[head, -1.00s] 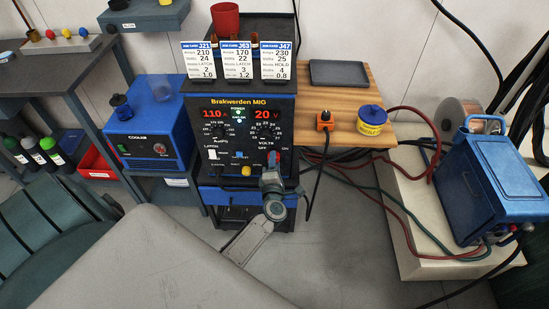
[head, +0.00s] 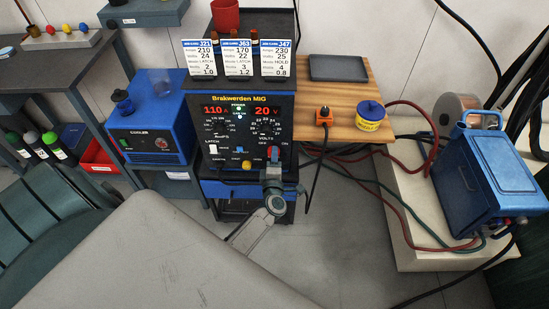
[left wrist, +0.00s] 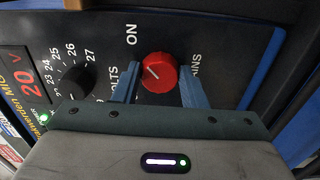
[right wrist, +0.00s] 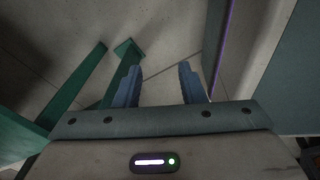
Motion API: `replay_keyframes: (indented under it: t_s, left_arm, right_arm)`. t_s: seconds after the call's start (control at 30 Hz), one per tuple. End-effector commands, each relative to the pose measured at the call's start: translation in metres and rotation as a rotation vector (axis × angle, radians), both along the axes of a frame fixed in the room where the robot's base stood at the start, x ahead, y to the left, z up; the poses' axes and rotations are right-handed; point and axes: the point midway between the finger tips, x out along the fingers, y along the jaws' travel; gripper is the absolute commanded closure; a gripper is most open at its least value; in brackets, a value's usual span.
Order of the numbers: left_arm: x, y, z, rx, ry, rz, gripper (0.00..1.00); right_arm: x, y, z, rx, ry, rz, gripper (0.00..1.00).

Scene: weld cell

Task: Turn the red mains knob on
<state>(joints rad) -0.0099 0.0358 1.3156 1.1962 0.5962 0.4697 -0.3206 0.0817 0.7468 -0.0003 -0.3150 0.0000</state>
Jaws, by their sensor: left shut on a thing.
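The red mains knob (left wrist: 158,72) sits on the front panel of the welder (head: 239,180). Its white mark points to the upper left in the left wrist view, toward the side where ON is printed; the OFF print is hidden there. My left gripper (head: 272,163) reaches the panel's lower right corner, and its two blue fingers (left wrist: 160,92) stand either side of the knob, shut on it. The knob shows as a small red patch above the gripper in the head view (head: 273,152). My right gripper (right wrist: 159,85) is open and empty, above the floor.
The panel's displays are lit. The volts knob (left wrist: 75,81) is close beside my left gripper. A wooden side table (head: 345,95) with a grey tray (head: 338,68) and yellow tub (head: 371,115) stands right. A blue cooler (head: 150,128) stands left. Cables cross the floor at right.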

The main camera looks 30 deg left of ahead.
Motion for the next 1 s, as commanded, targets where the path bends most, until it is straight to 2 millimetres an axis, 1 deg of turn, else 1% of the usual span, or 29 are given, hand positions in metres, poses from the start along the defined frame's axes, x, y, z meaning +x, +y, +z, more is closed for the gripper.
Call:
replay_keyframes:
  t_s: [0.03, 0.1, 0.13, 0.47, 0.57, 0.67, 0.8, 1.0]
  left_arm:
    - [0.0, 0.0, -0.001, 0.0, 0.001, -0.001, 0.6]
    - [0.0, 0.0, -0.001, 0.0, 0.001, 0.0, 0.46]
    - [0.0, 0.0, -0.001, 0.0, 0.001, 0.0, 0.41]
    - [-0.003, -0.002, -0.001, -0.001, 0.0, 0.0, 0.41]
    - [-0.012, -0.008, -0.002, -0.003, 0.001, 0.0, 0.41]
    - [-0.028, -0.017, -0.002, -0.004, 0.001, 0.0, 0.41]
    - [-0.054, -0.033, -0.003, -0.003, 0.003, 0.0, 0.41]
    - [-0.081, -0.05, -0.002, -0.002, 0.002, 0.0, 0.41]
  right_arm:
    - [0.0, 0.0, 0.0, 0.0, 0.0, 0.0, 0.64]
    - [0.0, 0.0, 0.0, 0.0, 0.0, 0.0, 0.64]
    - [0.0, 0.0, 0.0, 0.0, 0.0, 0.0, 0.64]
    - [0.0, 0.0, 0.0, 0.0, 0.001, 0.0, 0.64]
    - [0.0, 0.0, -0.001, 0.0, 0.004, 0.0, 0.64]
    - [0.002, 0.001, -0.001, 0.001, 0.005, 0.0, 0.64]
    - [0.018, 0.001, 0.004, -0.001, -0.007, 0.002, 0.64]
    - [0.032, 0.002, 0.01, 0.0, -0.01, 0.004, 0.64]
